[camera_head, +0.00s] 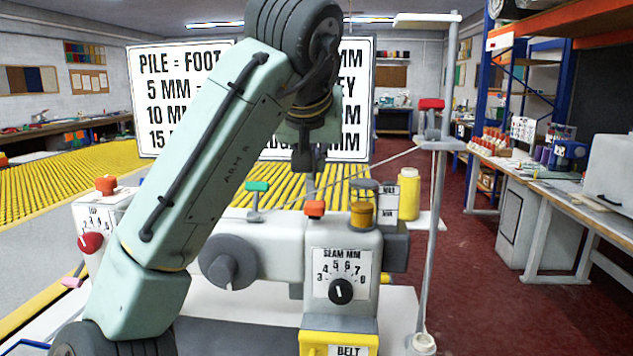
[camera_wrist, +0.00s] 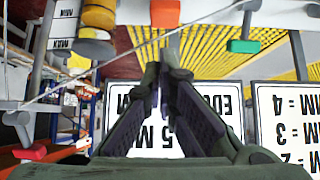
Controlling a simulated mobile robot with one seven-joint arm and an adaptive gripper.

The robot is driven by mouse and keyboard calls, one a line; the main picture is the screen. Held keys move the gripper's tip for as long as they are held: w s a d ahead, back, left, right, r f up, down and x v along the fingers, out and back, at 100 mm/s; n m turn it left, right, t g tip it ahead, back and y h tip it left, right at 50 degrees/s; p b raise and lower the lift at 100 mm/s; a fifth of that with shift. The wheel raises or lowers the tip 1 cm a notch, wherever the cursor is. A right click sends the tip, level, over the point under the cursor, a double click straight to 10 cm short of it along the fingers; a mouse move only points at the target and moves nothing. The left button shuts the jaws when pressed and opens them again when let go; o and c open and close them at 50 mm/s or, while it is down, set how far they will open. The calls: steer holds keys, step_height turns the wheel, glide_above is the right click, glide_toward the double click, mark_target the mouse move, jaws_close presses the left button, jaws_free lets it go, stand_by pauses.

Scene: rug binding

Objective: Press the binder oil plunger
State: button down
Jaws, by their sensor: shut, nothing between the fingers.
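My gripper (camera_head: 308,168) is shut and empty, pointing down above the machine, apart from the buttons. In the wrist view my gripper (camera_wrist: 165,75) points toward the orange-red button (camera_wrist: 165,12).
A yellow thread cone (camera_head: 409,193) stands right of the machine. A thin thread runs from a tall post (camera_head: 440,190) across the machine top near my gripper. A lettered sign (camera_head: 350,140) stands behind. A front dial (camera_head: 341,291) and a left unit with an orange button (camera_head: 106,184) flank it.

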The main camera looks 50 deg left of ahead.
steer(key=b+v, duration=0.1)
steer(key=v, duration=0.5)
steer(key=shift+r, duration=0.15)
stand_by(0.8)
